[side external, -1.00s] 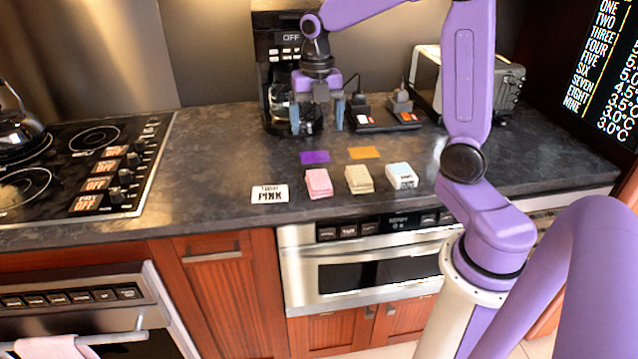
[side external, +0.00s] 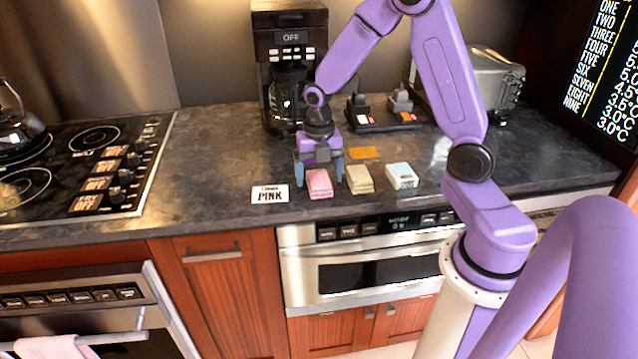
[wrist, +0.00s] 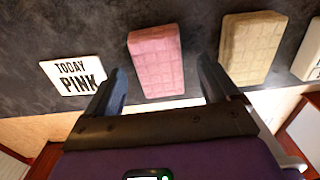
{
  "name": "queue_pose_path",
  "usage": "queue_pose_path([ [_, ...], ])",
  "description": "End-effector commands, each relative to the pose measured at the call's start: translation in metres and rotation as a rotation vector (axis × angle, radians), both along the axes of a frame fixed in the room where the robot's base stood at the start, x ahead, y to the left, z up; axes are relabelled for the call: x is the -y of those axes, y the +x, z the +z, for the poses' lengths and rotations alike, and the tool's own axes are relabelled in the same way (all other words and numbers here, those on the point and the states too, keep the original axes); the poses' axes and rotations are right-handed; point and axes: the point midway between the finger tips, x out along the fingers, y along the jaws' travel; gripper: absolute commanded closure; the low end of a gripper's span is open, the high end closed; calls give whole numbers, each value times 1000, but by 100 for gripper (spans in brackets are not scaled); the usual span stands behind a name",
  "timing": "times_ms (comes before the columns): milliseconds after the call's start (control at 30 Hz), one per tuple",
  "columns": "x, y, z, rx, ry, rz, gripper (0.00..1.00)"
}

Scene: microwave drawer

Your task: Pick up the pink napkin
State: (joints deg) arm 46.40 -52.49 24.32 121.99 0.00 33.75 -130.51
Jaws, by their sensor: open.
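The pink napkin (side external: 319,184), a small folded stack, lies on the dark countertop near its front edge. My gripper (side external: 319,178) is open and empty just behind and above it, with its fingers apart to the left and right. In the wrist view the pink napkin (wrist: 156,61) appears ahead between the two fingers of my gripper (wrist: 160,88). I cannot tell the exact height of the fingertips above the counter.
A "TODAY PINK" card (side external: 270,194) lies left of the napkin. A beige napkin stack (side external: 359,180) and a white-blue one (side external: 402,176) lie to its right. An orange patch (side external: 364,153) lies behind them. The coffee maker (side external: 290,62) stands at the back.

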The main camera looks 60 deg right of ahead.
Motion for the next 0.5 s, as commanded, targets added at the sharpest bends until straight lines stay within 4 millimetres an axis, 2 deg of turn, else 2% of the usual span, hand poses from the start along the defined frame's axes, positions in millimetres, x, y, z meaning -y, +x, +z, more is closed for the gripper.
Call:
queue_pose_path([
  [133,0,0,-12,-1,1,-1,12],
  [400,0,0,-14,1,0,-1,12],
  [467,0,0,-14,1,0,-1,31],
  [500,0,0,-14,1,0,-1,44],
])
